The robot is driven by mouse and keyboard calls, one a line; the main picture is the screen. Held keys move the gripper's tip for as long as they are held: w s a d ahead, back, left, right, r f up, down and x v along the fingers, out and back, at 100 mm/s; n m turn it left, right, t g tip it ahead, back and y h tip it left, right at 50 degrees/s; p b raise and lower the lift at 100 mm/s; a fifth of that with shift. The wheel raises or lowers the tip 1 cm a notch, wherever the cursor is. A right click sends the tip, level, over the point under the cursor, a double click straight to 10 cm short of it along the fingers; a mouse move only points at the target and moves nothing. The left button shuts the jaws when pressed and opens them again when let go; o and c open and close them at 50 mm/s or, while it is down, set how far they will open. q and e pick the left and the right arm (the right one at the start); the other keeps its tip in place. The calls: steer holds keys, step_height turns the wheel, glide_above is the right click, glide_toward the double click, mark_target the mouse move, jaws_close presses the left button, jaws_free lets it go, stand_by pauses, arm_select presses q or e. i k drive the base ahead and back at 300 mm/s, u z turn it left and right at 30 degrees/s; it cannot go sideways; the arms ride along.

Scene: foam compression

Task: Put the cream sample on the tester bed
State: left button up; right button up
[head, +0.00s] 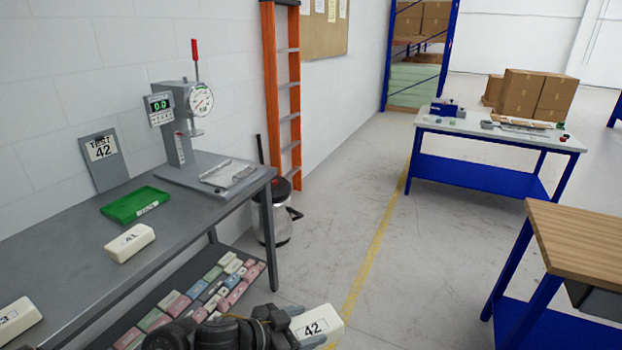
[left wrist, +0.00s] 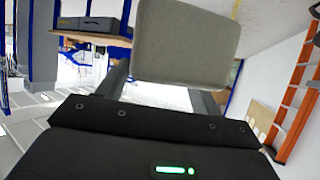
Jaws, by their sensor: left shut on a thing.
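The cream sample marked 42 (head: 316,323) is held at the bottom of the head view. My left gripper (head: 300,338) is shut on it, clear of the table and in front of the low shelf. In the left wrist view the sample (left wrist: 186,42) fills the space between the two fingers (left wrist: 165,85). The tester (head: 190,110) stands at the back of the grey table, with a red lever and a green display reading 0.0. Its bed (head: 230,176) is a flat plate under the column, with no sample on it. My right gripper is not in view.
A green tray (head: 135,205) and a cream block marked 41 (head: 129,243) lie on the grey table (head: 75,265). Another cream block (head: 18,320) is at the left. A sign reads TEST 42 (head: 102,155). A lower shelf holds several coloured blocks (head: 210,290).

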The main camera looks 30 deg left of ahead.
mark_target(231, 173)
steer(key=z, duration=0.15)
steer(key=i, duration=1.3)
steer(key=u, duration=1.05)
steer(key=i, duration=0.9)
steer(key=u, duration=0.95)
